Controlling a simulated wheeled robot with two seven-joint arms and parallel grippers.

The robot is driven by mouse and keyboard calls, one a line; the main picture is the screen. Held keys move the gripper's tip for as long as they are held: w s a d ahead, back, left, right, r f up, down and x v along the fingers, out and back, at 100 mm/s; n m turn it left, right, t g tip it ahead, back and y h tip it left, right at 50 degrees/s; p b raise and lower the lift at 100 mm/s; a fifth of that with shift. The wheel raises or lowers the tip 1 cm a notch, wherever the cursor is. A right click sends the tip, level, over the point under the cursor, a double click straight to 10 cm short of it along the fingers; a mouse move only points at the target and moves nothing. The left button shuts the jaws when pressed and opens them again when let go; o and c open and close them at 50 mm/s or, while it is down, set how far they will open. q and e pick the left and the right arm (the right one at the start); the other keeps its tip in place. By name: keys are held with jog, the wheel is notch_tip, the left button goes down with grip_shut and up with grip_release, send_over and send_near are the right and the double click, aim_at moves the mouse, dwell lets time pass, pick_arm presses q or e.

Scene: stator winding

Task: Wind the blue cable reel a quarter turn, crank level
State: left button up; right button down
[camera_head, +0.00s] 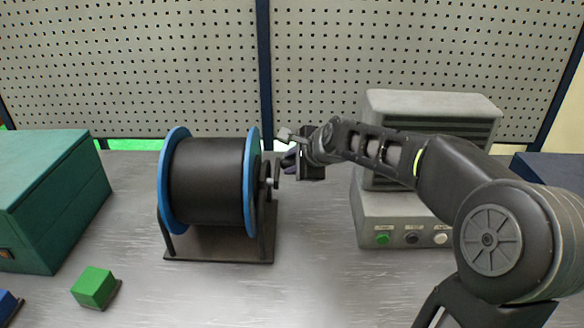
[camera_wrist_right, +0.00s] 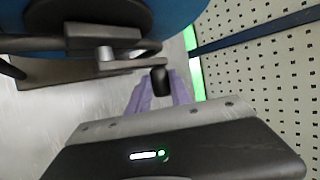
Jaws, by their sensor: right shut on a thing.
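The cable reel (camera_head: 205,182) stands on the bench with a black drum between two blue flanges, held in a dark stand (camera_head: 220,260). Its crank (camera_head: 268,178) is on the right side of the stand. In the right wrist view, the grey crank arm (camera_wrist_right: 103,38) ends near a dark handle (camera_wrist_right: 160,80). My right gripper (camera_head: 289,160) is at the crank from the right. Its purple fingers (camera_wrist_right: 159,96) are shut on the handle. The exact tilt of the crank is hard to tell in the head view. My left gripper is out of view.
A grey machine (camera_head: 400,210) with several buttons stands right of the reel, behind my right arm. A green box (camera_head: 45,195) is at the left. A green cube (camera_head: 95,286) lies in front of it. A perforated panel (camera_head: 420,60) closes the back. The front middle bench is clear.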

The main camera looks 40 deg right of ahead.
jog(key=c, duration=1.2)
grip_release()
jog(key=shift+o, duration=0.2)
jog(key=v, duration=0.7)
jog(key=shift+s+r+b, duration=0.25)
jog(key=shift+s+b, duration=0.05)
jog(key=shift+b, duration=0.05)
jog(key=shift+a, duration=0.1)
